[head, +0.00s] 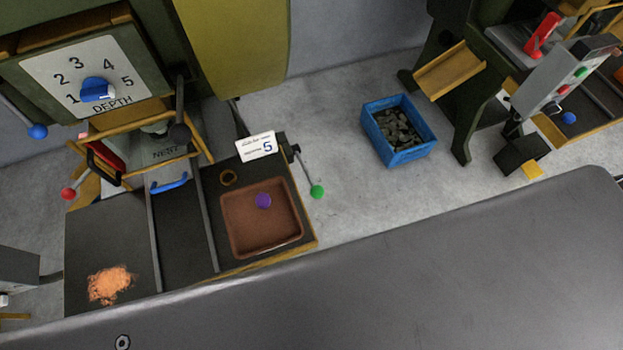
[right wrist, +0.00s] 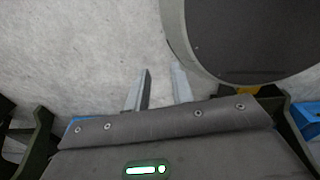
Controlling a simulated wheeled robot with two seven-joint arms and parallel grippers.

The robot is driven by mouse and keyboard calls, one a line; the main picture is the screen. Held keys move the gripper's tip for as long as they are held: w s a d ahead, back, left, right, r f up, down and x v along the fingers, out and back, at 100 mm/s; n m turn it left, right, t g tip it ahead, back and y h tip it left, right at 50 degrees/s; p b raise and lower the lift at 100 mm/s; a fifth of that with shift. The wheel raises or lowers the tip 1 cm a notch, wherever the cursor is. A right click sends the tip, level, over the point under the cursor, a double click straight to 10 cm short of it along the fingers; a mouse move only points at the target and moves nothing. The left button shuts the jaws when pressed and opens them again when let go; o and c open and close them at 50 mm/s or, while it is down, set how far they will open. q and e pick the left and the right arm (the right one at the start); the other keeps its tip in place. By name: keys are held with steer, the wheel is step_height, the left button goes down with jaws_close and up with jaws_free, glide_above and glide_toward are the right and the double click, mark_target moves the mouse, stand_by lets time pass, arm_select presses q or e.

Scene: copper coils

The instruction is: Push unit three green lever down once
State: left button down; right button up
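A green ball-ended lever (head: 317,191) sticks out from the right side of a press unit at the left of the head view. Its thin arm slopes down to the right, and nothing touches it. The card (head: 256,146) beside it shows a large 5; its small print is unreadable. No unit number three is legible. My right gripper (right wrist: 160,68) shows only in the right wrist view, with two fingers apart and nothing between them, above the pale floor. My left gripper is not in view.
The unit has a depth dial (head: 96,89), a red-knobbed lever (head: 68,193), a blue-knobbed lever (head: 37,131) and a brown tray (head: 235,247) holding a purple disc (head: 263,200). A blue crate (head: 379,136) stands on the floor to the right. A large grey surface covers the lower foreground.

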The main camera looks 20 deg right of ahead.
steer(key=shift+s+d, duration=0.1)
jaws_close()
steer(key=shift+a, duration=0.25)
stand_by(0.3)
steer(key=shift+d, duration=0.1)
stand_by(0.6)
